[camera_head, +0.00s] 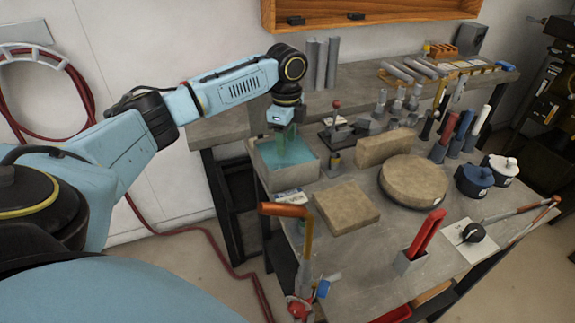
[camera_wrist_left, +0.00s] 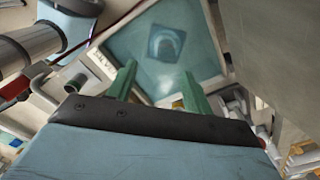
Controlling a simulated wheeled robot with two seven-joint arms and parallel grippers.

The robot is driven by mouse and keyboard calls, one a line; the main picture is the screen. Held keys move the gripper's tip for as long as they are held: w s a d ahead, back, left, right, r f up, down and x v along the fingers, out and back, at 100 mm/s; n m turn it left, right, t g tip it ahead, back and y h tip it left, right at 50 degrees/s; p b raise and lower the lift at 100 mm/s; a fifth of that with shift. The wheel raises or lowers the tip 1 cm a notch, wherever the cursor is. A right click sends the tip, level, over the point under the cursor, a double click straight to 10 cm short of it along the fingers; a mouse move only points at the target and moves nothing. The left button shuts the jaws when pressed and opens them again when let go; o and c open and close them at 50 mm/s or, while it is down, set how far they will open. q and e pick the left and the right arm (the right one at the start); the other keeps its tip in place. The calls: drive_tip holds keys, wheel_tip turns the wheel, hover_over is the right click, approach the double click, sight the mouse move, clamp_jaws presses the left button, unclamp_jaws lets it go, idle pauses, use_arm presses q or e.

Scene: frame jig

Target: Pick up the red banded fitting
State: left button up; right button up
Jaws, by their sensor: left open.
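I cannot make out a fitting with a clear red band in either view. My left gripper (camera_head: 289,134) points down over a grey tray (camera_head: 293,179) of teal liquid, its green fingers apart and with nothing seen between them. In the left wrist view the open fingers (camera_wrist_left: 158,82) reach toward the same tray (camera_wrist_left: 133,38). A dark squarish shape with a rounded middle (camera_wrist_left: 167,42) shows in the liquid; I cannot tell whether it is a sunken part or a reflection. My right gripper is not in view.
Right of the tray stand a red-knobbed clamp (camera_head: 336,120), stone-like blocks (camera_head: 346,207), a round slab (camera_head: 413,181) and several coloured upright handles (camera_head: 447,128). Red bars (camera_head: 426,233) stand in a holder near the front. An orange-handled lever (camera_head: 286,210) rises at the front left edge.

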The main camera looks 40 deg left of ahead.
sight(286, 156)
use_arm(q)
wheel_tip(286, 156, down, 2)
drive_tip(key=shift+f, duration=0.25)
drive_tip(key=shift+w+a+f+b, duration=0.1)
drive_tip(key=shift+f+b, duration=0.2)
drive_tip(key=shift+f, duration=0.25)
drive_tip(key=f, duration=0.2)
drive_tip(key=f+b, duration=0.1)
drive_tip(key=shift+w+a+f, duration=0.25)
drive_tip(key=shift+a+f, duration=0.1)
drive_tip(key=shift+f, duration=0.4)
drive_tip(key=shift+c, duration=1)
drive_tip(key=c, duration=0.5)
clamp_jaws()
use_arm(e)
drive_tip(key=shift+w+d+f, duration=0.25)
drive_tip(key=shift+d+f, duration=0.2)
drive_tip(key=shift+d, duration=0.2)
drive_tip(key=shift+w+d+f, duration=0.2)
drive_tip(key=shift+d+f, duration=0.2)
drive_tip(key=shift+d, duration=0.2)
